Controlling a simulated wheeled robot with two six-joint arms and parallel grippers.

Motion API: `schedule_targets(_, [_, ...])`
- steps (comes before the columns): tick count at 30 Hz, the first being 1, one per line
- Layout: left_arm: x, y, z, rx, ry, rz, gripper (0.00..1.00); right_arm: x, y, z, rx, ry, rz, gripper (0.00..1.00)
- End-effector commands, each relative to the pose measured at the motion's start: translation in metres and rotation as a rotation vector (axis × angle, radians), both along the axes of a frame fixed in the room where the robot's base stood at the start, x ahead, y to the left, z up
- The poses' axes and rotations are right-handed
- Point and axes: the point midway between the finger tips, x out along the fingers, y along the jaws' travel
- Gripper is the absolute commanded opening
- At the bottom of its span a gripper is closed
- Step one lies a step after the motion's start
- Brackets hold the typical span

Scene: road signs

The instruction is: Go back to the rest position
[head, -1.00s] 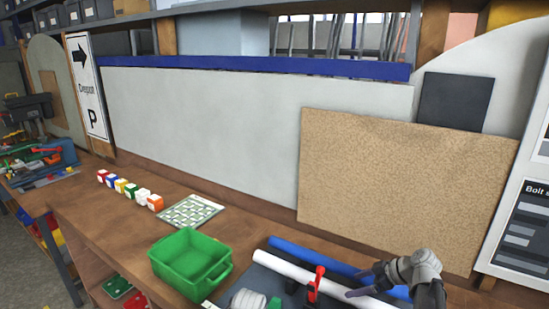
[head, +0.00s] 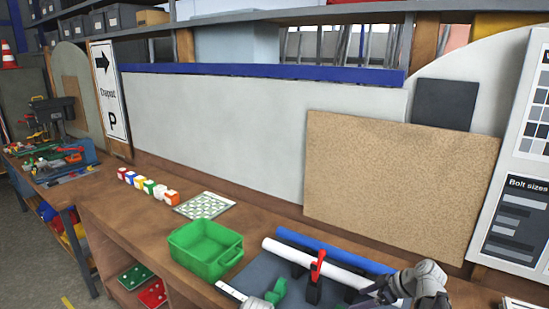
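My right gripper (head: 366,294) is at the lower right of the head view, over the right part of the workbench, close to the white tube (head: 318,266). Its dark fingers point left and look apart, with nothing seen between them. The lower finger is partly cut off by the bottom edge.
The workbench (head: 130,208) holds a green bin (head: 204,250), a row of several coloured cubes (head: 149,187), a patterned sheet (head: 204,206), a blue tube (head: 330,249) and a red-topped clamp (head: 317,270). A cork board (head: 400,180) leans behind. Floor shows at lower left.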

Motion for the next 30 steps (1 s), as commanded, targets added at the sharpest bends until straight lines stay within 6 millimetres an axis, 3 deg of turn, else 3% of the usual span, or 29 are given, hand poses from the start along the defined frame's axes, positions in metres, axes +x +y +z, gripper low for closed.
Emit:
schedule_targets(14, [0.000,0.000,0.000,0.000,0.000,0.000,0.50,-0.041,0.048,-0.029,-0.090,0.303,-0.211,0.88])
schedule_targets(21, [0.000,0.000,0.000,0.000,0.000,0.000,0.50,-0.082,0.077,-0.048,-0.222,0.499,-0.486,0.88])
schedule_targets(30, [0.000,0.000,0.000,0.000,0.000,0.000,0.50,-0.121,0.091,-0.056,-0.358,0.576,-0.843,0.88])
